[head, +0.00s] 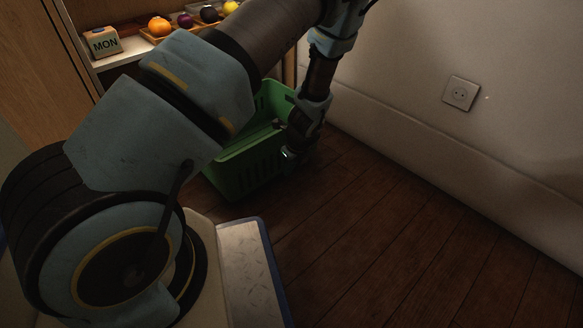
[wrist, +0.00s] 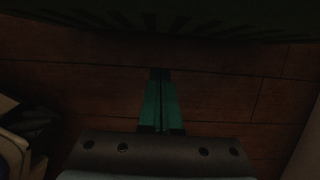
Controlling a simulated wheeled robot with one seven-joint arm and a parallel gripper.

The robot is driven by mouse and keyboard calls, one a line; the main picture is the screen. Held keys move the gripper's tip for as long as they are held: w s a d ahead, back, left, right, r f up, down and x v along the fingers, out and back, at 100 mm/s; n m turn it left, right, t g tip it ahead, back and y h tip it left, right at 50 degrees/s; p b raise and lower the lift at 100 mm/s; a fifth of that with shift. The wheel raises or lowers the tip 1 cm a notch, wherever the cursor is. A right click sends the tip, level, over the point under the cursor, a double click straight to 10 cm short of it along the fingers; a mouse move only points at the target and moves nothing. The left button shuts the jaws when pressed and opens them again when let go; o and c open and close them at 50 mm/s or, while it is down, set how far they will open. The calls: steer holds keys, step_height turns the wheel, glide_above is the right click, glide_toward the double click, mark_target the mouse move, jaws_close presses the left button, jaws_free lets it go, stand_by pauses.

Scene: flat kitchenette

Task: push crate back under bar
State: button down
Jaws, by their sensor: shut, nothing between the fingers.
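The green crate (head: 240,172) stands on the wooden floor below the shelf unit, partly hidden behind my arm in the head view. A dark green strip of the crate (wrist: 160,20) spans the top of the wrist view. My gripper (head: 289,154) points down at the crate's near right side. In the wrist view my gripper's two green fingers (wrist: 160,100) are together with nothing between them, close to the crate. I cannot tell whether they touch it. I cannot make out the bar; my arm covers much of that area.
A shelf above holds a MON block (head: 103,41) and a tray with an orange fruit (head: 159,27) and other fruit. A white wall with a socket (head: 461,93) runs along the right. The wooden floor (head: 400,240) in front is clear.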

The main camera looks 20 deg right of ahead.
steer(key=b+x, duration=0.1)
steer(key=x, duration=0.1)
steer(key=shift+f, duration=0.4)
steer(key=shift+w+a+f+b, duration=0.1)
steer(key=shift+w+a+b, duration=0.2)
steer(key=shift+w, duration=0.3)
steer(key=shift+w+a+f+b, duration=0.1)
steer(key=shift+w+a+b, duration=0.1)
steer(key=shift+w+b, duration=0.3)
steer(key=shift+w+a+r, duration=0.1)
steer(key=shift+w+a, duration=0.1)
steer(key=shift+w, duration=0.2)
steer(key=shift+w+a+r, duration=0.2)
steer(key=shift+w, duration=0.25)
